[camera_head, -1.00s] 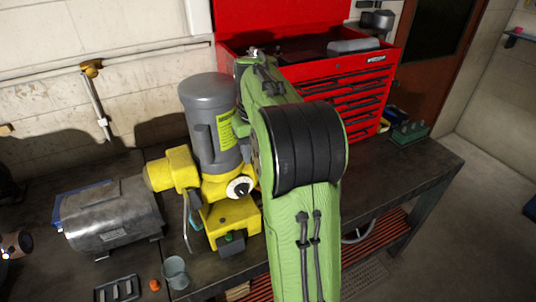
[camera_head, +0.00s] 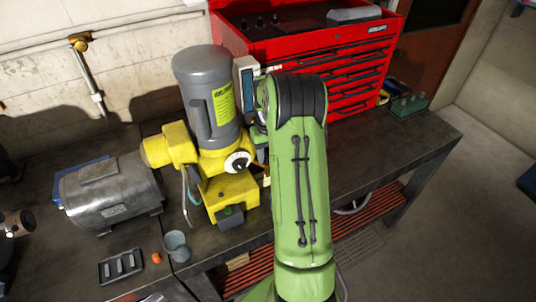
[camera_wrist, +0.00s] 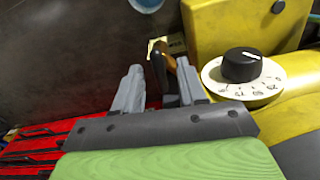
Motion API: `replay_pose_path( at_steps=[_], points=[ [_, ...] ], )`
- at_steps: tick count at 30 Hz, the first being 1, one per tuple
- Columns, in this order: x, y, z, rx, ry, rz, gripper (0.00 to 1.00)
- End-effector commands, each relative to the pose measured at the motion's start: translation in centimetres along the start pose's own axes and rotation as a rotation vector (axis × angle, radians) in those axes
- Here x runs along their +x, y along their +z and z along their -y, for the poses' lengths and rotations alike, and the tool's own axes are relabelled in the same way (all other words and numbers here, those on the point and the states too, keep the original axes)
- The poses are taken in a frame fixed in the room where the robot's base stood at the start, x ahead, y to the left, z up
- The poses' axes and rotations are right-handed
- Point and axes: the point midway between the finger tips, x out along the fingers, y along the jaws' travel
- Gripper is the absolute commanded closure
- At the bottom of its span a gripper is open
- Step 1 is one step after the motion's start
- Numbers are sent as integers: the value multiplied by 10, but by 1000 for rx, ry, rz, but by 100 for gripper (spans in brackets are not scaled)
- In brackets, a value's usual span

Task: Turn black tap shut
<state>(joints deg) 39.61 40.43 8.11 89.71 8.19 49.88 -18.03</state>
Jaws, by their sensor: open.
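In the wrist view, a small dark lever-like handle (camera_wrist: 157,66) with a brown edge stands beside the yellow pump body (camera_wrist: 216,30); it looks like the black tap. A pale tag shows behind it. My gripper (camera_wrist: 160,88) is open, its two grey fingers on either side of this handle; I cannot tell whether they touch it. A round black knob (camera_wrist: 240,65) on a white numbered dial sits to the right, outside the fingers. In the head view the dial (camera_head: 237,162) is on the yellow machine (camera_head: 228,190) under a grey motor (camera_head: 206,85). My arm hides the tap there.
A red tool chest (camera_head: 330,60) stands behind my arm. A grey metal motor (camera_head: 110,192), a grey cup (camera_head: 176,245), a small orange object (camera_head: 156,258) and a dark tray (camera_head: 121,267) are on the bench at left. The bench's right part (camera_head: 400,150) is largely clear.

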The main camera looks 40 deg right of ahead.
Motion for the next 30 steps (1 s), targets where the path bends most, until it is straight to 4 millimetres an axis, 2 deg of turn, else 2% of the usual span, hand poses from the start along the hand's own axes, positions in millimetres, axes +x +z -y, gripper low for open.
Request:
replay_pose_path(
  at_steps=[9, 17, 30],
  points=[
    [6, 0, 0, -1, 0, -1, 59],
    [6, 0, 0, -1, 0, -1, 99],
    [6, 0, 0, 49, 0, -2, 100]
  ],
)
